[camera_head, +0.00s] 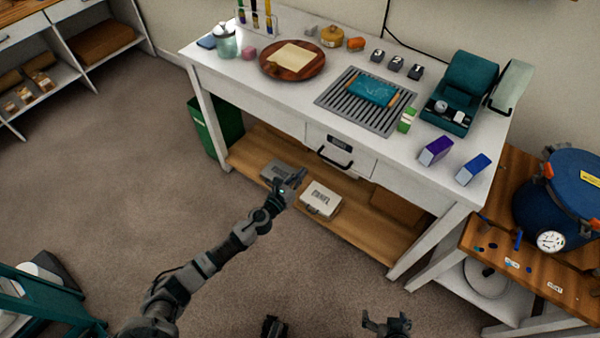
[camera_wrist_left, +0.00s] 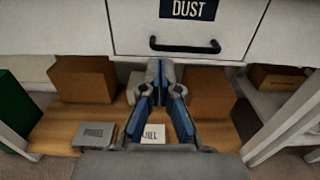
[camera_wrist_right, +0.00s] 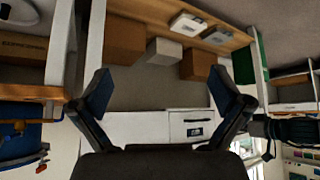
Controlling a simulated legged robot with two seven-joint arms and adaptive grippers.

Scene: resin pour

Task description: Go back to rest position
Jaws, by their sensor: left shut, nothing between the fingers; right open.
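My left gripper (camera_head: 296,181) reaches out in front of the workbench (camera_head: 215,63), near its drawer (camera_head: 341,152). In the left wrist view the left gripper (camera_wrist_left: 161,72) has its fingers together with nothing between them. The tips show just below the black drawer handle (camera_wrist_left: 185,46), under a label reading DUST; I cannot tell whether they touch it. My right gripper (camera_head: 386,325) is low at the bottom edge of the head view, partly cut off. In the right wrist view the right gripper (camera_wrist_right: 162,88) has its fingers spread wide and empty, facing the bench's underside.
The bench's wooden lower shelf (camera_head: 350,228) holds boxes and a white case (camera_head: 320,198). A blue pressure pot (camera_head: 560,195) stands on a wooden table at right. A green bin (camera_head: 216,128) stands at the bench's left end. The carpet (camera_head: 110,160) at left is clear.

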